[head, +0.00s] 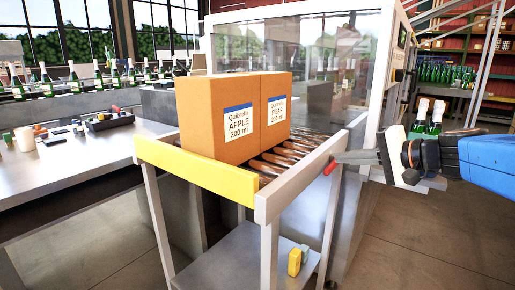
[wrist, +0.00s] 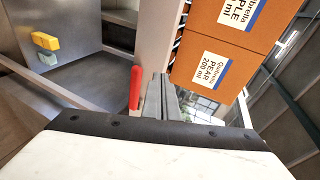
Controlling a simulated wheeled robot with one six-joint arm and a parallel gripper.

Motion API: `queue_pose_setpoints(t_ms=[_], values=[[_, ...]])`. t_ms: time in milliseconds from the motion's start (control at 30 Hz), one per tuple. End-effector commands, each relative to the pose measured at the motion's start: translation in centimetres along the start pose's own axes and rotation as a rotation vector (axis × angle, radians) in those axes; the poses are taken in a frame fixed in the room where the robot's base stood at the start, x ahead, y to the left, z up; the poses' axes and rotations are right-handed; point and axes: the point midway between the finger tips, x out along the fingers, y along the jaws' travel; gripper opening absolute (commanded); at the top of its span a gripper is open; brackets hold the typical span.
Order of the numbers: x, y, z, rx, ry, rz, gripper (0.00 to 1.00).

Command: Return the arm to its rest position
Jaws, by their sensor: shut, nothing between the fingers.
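My gripper (head: 340,158) is at the right of the head view, beside the right rail of the roller conveyor (head: 262,208). Its fingers are shut with nothing between them; they show together in the wrist view (wrist: 162,80). A red handle (head: 330,167) on the conveyor rail is close to the fingertips, and it also stands just left of the fingers in the wrist view (wrist: 135,88). I cannot tell whether they touch. My blue arm reaches in from the right edge.
Two cartons, APPLE (head: 205,120) and PEAR (head: 276,108), stand on the rollers. A clear-walled machine (head: 310,60) is behind. Green bottles (head: 428,115) stand behind my gripper. Yellow and grey blocks (head: 295,262) lie on the lower shelf. A steel table (head: 60,175) is left.

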Motion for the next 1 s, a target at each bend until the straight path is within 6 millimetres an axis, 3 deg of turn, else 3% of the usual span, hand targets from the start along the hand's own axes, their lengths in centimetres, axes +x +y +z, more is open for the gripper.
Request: queue_pose_setpoints(t_ms=[167,300,500,700,800,1000], values=[[-0.4,5.1,6.5,-0.12,-0.086,0.193,0.0],[-2.0,10.3,10.9,-0.243,-0.146,0.373,0.0],[-5.6,17.4,15.0,-0.441,-0.202,0.615,0.0],[-9.8,23.0,16.3,-0.647,-0.221,0.822,0.0],[-11.4,24.7,16.3,-0.726,-0.219,0.893,0.0],[-12.8,26.1,16.0,-0.801,-0.213,0.959,0.0]])
